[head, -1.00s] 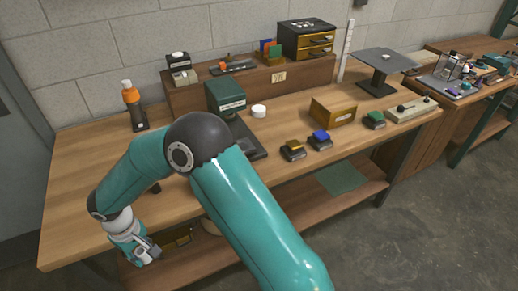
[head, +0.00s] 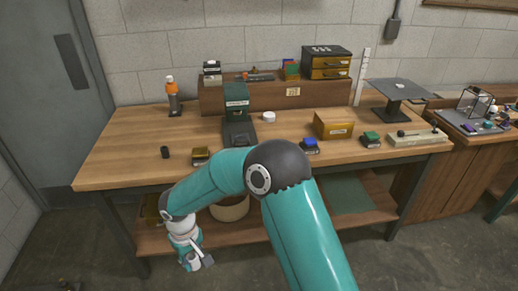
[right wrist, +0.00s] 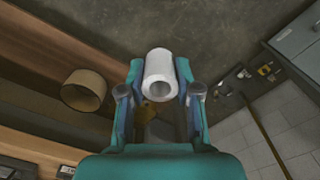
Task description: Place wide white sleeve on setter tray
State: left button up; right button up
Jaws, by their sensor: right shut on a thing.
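My right gripper (head: 195,262) hangs low in front of the bench, below the level of its top, at the lower shelf. In the right wrist view its fingers (right wrist: 160,82) are shut on a wide white sleeve (right wrist: 159,66), a short hollow cylinder with its open end toward the camera. The sleeve cannot be made out clearly in the head view. A flat grey tray (head: 462,122) with a wire frame lies on the right-hand bench; I cannot tell whether it is the setter tray. My left gripper is not in view.
The wooden bench (head: 120,150) carries a dark green press (head: 237,105), an orange-topped bottle (head: 172,95), a brass-coloured box (head: 333,126) and a dark plate on a stand (head: 398,89). A round tan bin (head: 230,208) stands on the lower shelf. Floor at right is clear.

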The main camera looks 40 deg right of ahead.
aim_at(241, 138)
jog(key=z, duration=0.7)
jog(key=k, duration=0.1)
jog(key=z, duration=0.1)
jog(key=i, duration=0.85)
jog(key=z, duration=0.05)
